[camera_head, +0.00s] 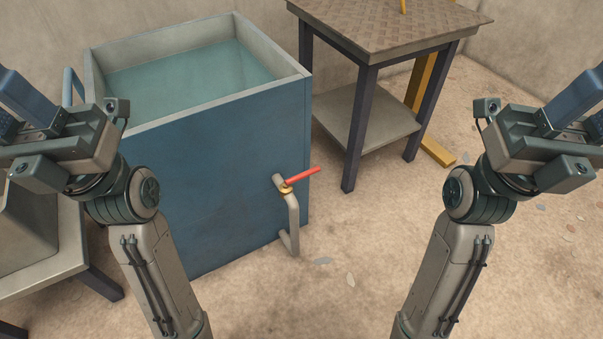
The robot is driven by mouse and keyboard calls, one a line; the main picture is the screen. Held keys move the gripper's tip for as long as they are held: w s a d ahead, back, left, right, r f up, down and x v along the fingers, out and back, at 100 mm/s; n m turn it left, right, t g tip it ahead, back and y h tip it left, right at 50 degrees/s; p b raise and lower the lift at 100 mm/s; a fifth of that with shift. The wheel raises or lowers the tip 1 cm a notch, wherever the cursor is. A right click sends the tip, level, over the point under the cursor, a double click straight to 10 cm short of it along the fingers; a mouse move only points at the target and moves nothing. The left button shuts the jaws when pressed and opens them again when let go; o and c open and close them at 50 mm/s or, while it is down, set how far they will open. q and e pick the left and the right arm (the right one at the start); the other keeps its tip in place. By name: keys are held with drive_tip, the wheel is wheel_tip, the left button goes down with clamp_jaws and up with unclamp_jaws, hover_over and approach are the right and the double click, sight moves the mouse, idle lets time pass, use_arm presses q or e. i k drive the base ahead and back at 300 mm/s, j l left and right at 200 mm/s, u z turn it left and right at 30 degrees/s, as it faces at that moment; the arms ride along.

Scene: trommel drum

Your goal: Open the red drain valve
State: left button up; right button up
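The red valve handle (302,176) is a straight lever on a small brass fitting (286,188). It sticks out to the right and slightly up from a grey drain pipe (293,215). The pipe leaves the front of a blue tank (215,165) and bends down towards the floor. My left gripper (28,100) is at the left edge, well away from the handle. My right gripper (582,105) is at the right edge, also far from it. Neither touches the valve. The fingers are partly cut off, so their opening cannot be judged.
The tank holds greenish water (190,75) below its rim. A dark-legged table (385,25) with a lower shelf stands behind right, with a yellow post (424,85) beside it. A grey bench (50,255) stands at left. The sandy floor (355,265) between my arms is mostly clear.

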sight(303, 176)
drive_tip(key=i+u, duration=0.2)
drive_tip(key=u, duration=0.25)
drive_tip(key=i+j+u, duration=0.1)
drive_tip(key=u, duration=0.3)
drive_tip(key=i+l, duration=0.05)
drive_tip(key=i, duration=0.05)
